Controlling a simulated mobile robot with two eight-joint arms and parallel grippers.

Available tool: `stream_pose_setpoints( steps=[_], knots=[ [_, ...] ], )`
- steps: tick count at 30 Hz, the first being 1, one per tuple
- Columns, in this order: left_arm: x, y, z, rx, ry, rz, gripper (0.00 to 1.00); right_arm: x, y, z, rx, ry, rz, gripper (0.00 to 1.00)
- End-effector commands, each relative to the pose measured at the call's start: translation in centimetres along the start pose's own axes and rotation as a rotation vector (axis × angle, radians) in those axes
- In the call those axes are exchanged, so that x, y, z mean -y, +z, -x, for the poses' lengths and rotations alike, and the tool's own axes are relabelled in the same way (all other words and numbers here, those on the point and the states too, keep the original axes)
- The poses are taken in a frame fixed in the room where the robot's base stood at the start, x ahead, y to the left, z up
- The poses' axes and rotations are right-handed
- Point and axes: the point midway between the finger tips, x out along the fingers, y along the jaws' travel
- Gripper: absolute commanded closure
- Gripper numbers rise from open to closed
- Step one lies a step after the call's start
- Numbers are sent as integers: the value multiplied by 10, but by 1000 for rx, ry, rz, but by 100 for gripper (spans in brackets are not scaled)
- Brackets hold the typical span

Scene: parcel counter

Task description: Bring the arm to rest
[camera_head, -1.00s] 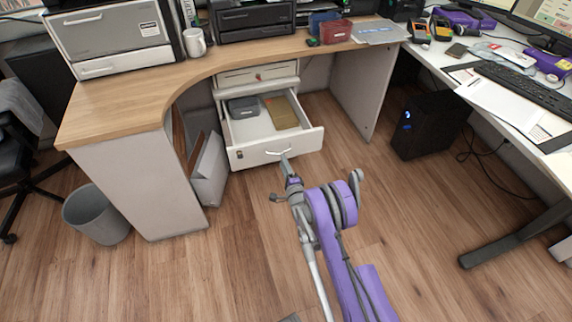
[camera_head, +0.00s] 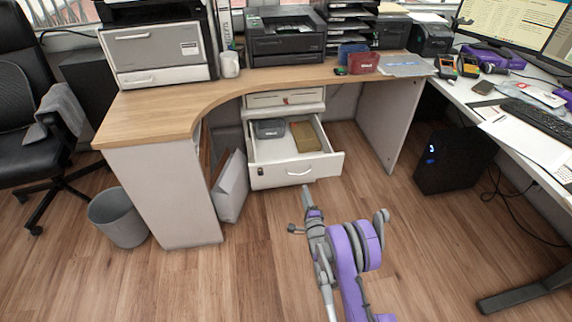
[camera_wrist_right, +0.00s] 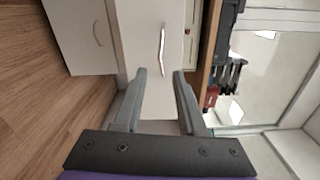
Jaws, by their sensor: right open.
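My right arm, purple and grey, reaches up from the bottom of the head view. Its gripper (camera_head: 307,190) is just in front of and below the front of the pulled-out white drawer (camera_head: 264,178). In the right wrist view the two grey fingers (camera_wrist_right: 160,74) stand apart with nothing between them. The handle is also visible in the head view (camera_head: 299,172). My left gripper is not in view.
The open drawer holds a dark grey box (camera_head: 270,129) and a brown-yellow box (camera_head: 306,137). A wooden-topped counter (camera_head: 185,102) stands behind and left. A grey bin (camera_head: 119,220) and a black computer case (camera_head: 452,143) stand on the floor. The floor around the arm is clear.

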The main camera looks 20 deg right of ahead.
Motion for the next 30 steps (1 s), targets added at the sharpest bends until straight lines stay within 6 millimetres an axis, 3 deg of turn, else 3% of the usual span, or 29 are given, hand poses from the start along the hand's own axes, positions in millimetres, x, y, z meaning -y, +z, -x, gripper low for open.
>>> stream_pose_setpoints(
  steps=[8,13,17,23,30],
  knots=[
    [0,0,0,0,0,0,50,11,7,-2,1,30,42,60],
    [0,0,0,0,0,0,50,48,32,2,16,150,210,60],
    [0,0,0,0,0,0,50,80,53,18,52,268,381,60],
    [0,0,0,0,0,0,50,120,82,67,149,439,641,60],
    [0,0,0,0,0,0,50,153,104,156,331,620,946,60]
  ],
)
